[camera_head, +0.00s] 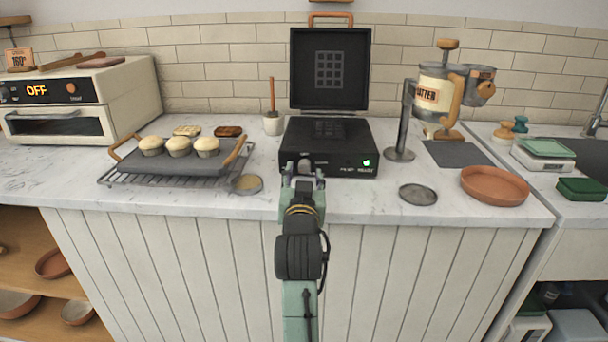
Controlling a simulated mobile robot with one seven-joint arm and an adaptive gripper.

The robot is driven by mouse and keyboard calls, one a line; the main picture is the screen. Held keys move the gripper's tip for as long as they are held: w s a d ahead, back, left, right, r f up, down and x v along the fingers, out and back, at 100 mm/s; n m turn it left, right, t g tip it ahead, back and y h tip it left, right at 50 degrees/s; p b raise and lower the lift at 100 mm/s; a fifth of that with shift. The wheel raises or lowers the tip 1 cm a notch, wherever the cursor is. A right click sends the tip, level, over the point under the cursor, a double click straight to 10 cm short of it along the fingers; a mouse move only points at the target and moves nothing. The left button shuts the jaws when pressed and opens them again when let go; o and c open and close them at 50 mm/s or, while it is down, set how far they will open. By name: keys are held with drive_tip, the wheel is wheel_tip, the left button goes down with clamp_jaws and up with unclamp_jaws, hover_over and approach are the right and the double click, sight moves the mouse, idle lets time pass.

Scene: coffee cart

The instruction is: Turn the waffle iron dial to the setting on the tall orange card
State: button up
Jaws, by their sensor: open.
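The black waffle iron (350,138) stands on the counter with its lid (348,70) raised. Its front panel has a dial (305,163) at the left, small white lettering and a lit green light (367,162) at the right. My gripper (303,174) is open in front of the panel, its two fingers at either side of the dial's lower part. I cannot tell whether they touch it. The dial's setting cannot be read. An orange-brown card (20,59) stands on the oven at the far left; its large figures look like 160, and its smaller text is unreadable.
The cream oven (130,84) displays OFF. A dark tray (185,166) with muffins sits on a wire rack left of the waffle iron, beside a small round dish (246,184). At right are a batter dispenser (437,98), a grey disc (418,194) and a terracotta plate (494,186).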

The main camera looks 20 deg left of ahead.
drive_tip(key=v, duration=0.6)
drive_tip(key=shift+s+d, duration=0.1)
drive_tip(key=shift+s, duration=0.1)
